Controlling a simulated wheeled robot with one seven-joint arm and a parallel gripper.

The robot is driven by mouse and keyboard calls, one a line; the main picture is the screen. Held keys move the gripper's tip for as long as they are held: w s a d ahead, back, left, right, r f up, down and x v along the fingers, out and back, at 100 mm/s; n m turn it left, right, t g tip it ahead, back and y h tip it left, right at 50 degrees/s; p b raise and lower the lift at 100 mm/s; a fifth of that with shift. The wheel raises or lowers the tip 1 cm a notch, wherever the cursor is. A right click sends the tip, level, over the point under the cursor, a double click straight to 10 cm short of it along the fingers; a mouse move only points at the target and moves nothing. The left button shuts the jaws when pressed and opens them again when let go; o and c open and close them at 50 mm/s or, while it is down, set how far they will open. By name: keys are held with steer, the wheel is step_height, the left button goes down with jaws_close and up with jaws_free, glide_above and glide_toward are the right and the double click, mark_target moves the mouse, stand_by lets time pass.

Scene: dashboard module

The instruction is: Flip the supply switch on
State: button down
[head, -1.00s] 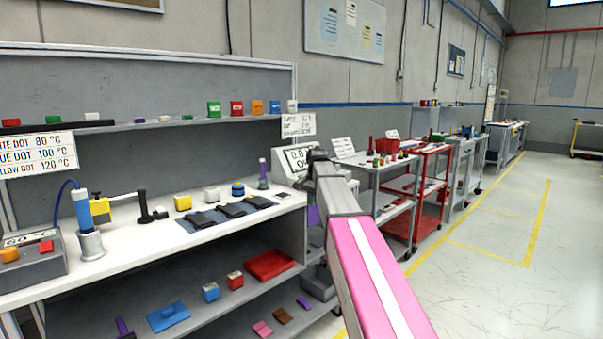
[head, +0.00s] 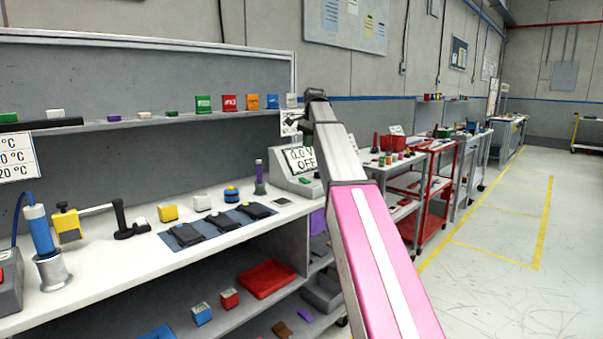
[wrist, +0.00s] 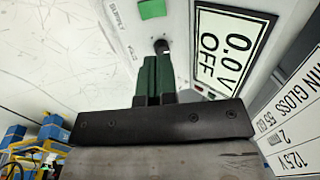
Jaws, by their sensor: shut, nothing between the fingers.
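The supply unit (head: 283,172) is a light grey box at the right end of the white bench. Its display (head: 301,159) reads 0.0 V OFF; it also shows in the wrist view (wrist: 228,48). In the wrist view a small dark round part (wrist: 161,45), seemingly the switch, stands on the pale face near SUPPLY lettering. My gripper (wrist: 157,62) is shut and empty, its dark green fingers pointing at that part. The tips look very close to it; I cannot tell whether they touch. In the head view my gripper (head: 291,124) is small and dark, above the unit.
A green rectangle (wrist: 152,9) lies beyond the dark part. A printed sign (wrist: 298,110) stands close on the right in the wrist view. Black pouches on a blue mat (head: 170,241) lie left of the unit. A shelf (head: 150,122) runs behind. The aisle floor at right is clear.

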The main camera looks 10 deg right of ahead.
mark_target(305, 180)
steer(key=shift+f, duration=0.1)
steer(key=f, duration=0.4)
steer(key=w+a+f, duration=0.1)
steer(key=f, duration=0.4)
steer(key=w+f, duration=0.1)
steer(key=f, duration=0.3)
steer(key=shift+w+a+f, duration=0.1)
steer(key=shift+a+f, duration=0.2)
steer(key=shift+a+f, duration=0.1)
steer(key=shift+f, duration=0.15)
steer(key=shift+s+d+r, duration=0.25)
steer(key=shift+s+d, duration=0.3)
steer(key=shift+s, duration=0.1)
steer(key=shift+r, duration=0.1)
